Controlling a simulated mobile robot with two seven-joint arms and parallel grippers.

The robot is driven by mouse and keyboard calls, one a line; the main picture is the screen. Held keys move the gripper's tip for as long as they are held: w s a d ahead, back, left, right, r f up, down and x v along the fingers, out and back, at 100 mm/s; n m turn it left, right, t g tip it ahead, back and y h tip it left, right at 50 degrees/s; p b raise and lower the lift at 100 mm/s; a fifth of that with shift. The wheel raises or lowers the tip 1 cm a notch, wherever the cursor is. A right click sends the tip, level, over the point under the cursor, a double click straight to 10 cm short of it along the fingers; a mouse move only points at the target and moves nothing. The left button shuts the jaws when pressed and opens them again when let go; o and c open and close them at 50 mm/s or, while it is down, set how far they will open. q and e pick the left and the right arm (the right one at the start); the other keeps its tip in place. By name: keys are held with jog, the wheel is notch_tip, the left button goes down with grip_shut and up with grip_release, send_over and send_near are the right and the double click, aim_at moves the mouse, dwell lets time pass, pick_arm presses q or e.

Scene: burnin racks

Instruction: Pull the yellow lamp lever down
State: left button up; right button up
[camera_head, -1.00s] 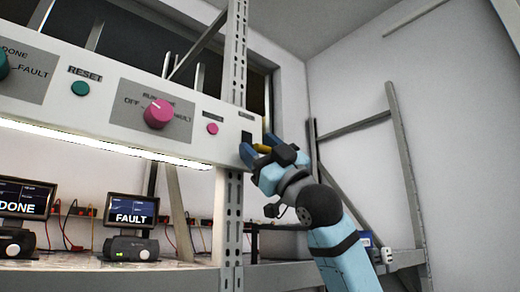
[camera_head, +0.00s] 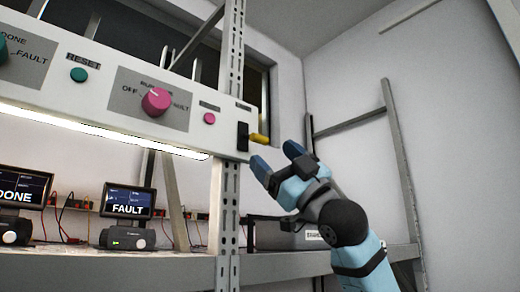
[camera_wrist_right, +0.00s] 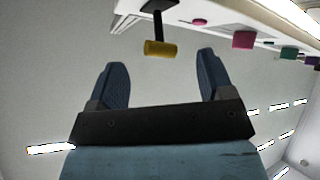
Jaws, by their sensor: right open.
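The yellow lamp lever (camera_head: 259,138) sticks out from a dark slot at the right end of the white control panel (camera_head: 215,105). In the right wrist view the lever (camera_wrist_right: 160,48) shows as a yellow handle on a black stem, ahead of and between the two fingertips. My right gripper (camera_head: 276,160) is open and empty, below and to the right of the lever, apart from it. Its blue fingers also show spread in the wrist view (camera_wrist_right: 160,80). My left gripper is not in view.
The panel also carries a pink knob (camera_head: 156,101), a small pink button (camera_head: 209,118) and a green reset button (camera_head: 79,75). A perforated metal post (camera_head: 229,190) stands just left of my gripper. A FAULT display (camera_head: 128,202) sits on the shelf below.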

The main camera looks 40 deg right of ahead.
jog(key=b+v, duration=0.1)
jog(key=v, duration=0.6)
jog(key=shift+s+f, duration=0.1)
jog(key=shift+f, duration=0.05)
dwell(0.3)
